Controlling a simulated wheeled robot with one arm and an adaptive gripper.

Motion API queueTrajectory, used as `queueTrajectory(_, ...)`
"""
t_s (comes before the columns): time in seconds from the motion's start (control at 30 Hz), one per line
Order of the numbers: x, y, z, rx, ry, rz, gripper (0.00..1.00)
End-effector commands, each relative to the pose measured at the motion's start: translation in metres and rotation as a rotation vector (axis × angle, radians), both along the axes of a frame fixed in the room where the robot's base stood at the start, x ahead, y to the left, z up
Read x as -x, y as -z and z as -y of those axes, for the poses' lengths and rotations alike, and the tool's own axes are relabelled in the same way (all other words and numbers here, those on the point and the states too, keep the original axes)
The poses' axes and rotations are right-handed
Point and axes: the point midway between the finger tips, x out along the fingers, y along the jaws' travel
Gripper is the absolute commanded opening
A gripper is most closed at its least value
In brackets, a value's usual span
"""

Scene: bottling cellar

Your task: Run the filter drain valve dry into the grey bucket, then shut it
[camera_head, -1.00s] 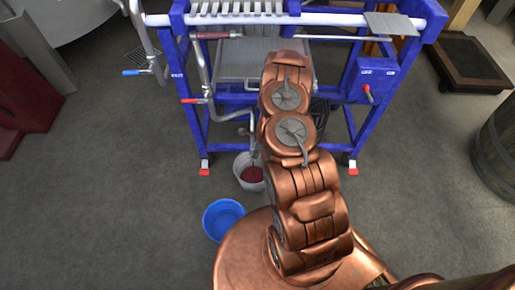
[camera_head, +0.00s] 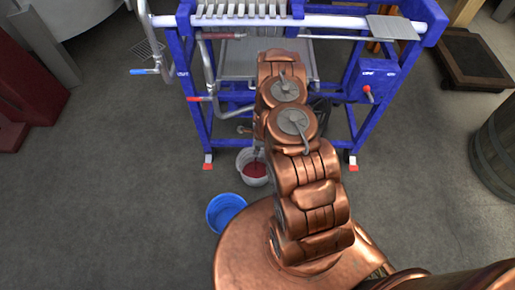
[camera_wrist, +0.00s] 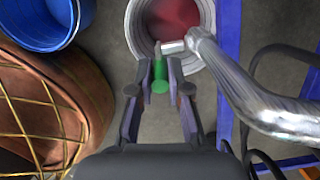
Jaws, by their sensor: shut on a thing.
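The grey bucket (camera_head: 243,176) stands on the floor under the filter frame with dark red liquid in it. It also shows at the top of the wrist view (camera_wrist: 137,38). The drain valve (camera_wrist: 172,47) sits at the end of a bent metal pipe (camera_wrist: 255,105), over the bucket's near rim. Its green handle (camera_wrist: 160,68) points down the picture toward me. My gripper (camera_wrist: 160,84) is shut on this green handle, one finger on each side. In the head view my arm hides the gripper and the handle. I cannot make out a stream from the spout.
A blue tub (camera_head: 225,211) stands on the floor near my base. The blue filter frame (camera_head: 197,125) carries a red-handled lever (camera_head: 198,98), a blue-handled one (camera_head: 143,71) and a control box (camera_head: 375,80). A barrel (camera_head: 497,150) stands right.

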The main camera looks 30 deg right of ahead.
Motion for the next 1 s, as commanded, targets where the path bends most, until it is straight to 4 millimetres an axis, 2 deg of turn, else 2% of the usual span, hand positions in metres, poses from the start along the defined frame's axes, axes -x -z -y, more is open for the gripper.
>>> queueTrajectory(0.07, 0.000, 0.001, -0.003, -0.004, -0.004, -0.003, 0.00)
queueTrajectory(0.1, 0.000, 0.001, -0.003, -0.004, -0.004, -0.003, 0.21)
queueTrajectory(0.3, 0.001, 0.001, -0.001, -0.003, 0.000, -0.001, 0.42)
queueTrajectory(0.67, 0.000, -0.001, 0.000, -0.001, 0.001, 0.000, 0.42)
queueTrajectory(1.0, 0.002, -0.031, 0.005, 0.001, 0.001, 0.002, 0.42)
